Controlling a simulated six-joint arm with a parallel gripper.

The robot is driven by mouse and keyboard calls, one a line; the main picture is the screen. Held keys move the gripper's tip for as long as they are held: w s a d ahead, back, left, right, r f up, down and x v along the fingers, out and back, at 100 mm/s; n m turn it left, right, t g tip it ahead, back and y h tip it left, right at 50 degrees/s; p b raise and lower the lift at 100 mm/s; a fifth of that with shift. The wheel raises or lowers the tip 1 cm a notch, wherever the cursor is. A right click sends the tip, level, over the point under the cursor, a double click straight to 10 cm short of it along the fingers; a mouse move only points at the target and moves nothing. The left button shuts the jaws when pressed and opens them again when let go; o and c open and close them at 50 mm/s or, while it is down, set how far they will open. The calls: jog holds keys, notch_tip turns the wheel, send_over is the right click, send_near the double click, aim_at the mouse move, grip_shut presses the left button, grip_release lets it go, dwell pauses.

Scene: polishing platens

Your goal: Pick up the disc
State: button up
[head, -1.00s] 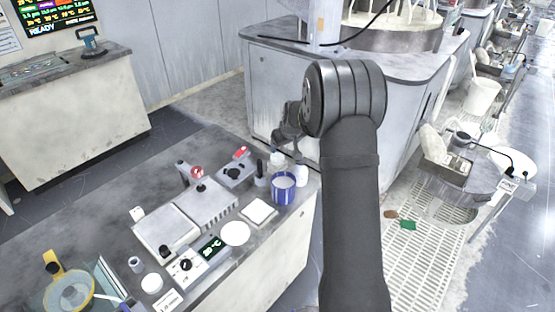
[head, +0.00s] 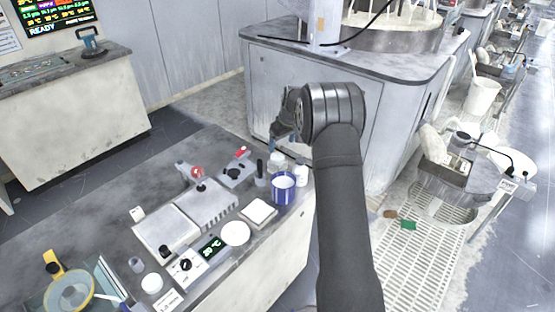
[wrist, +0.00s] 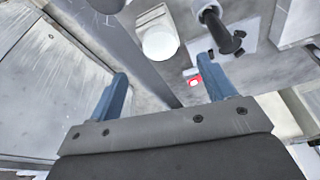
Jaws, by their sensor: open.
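A flat white round disc (head: 235,233) lies on the grey bench, beside the box with the green digits. A smaller white round piece (head: 152,284) lies further left, so I cannot tell for sure which is the disc. My gripper (head: 281,130) is above and beyond the bench's far right end, well away from both. In the wrist view, its two blue fingers (wrist: 163,88) are spread apart with nothing between them. A white round-topped container (wrist: 160,42) shows ahead of the fingers there.
Near my gripper stand a blue-and-white cup (head: 283,190), a white bottle (head: 301,176) and a black-topped bottle (head: 260,178). A grey metal box (head: 206,203) and a white square pad (head: 258,212) are nearby. A large grey cabinet (head: 350,95) stands behind.

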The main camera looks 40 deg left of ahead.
aim_at(278, 157)
jog(key=x, duration=0.8)
jog(key=shift+w+a, duration=0.1)
jog(key=shift+a, duration=0.05)
jog(key=c, duration=1.1)
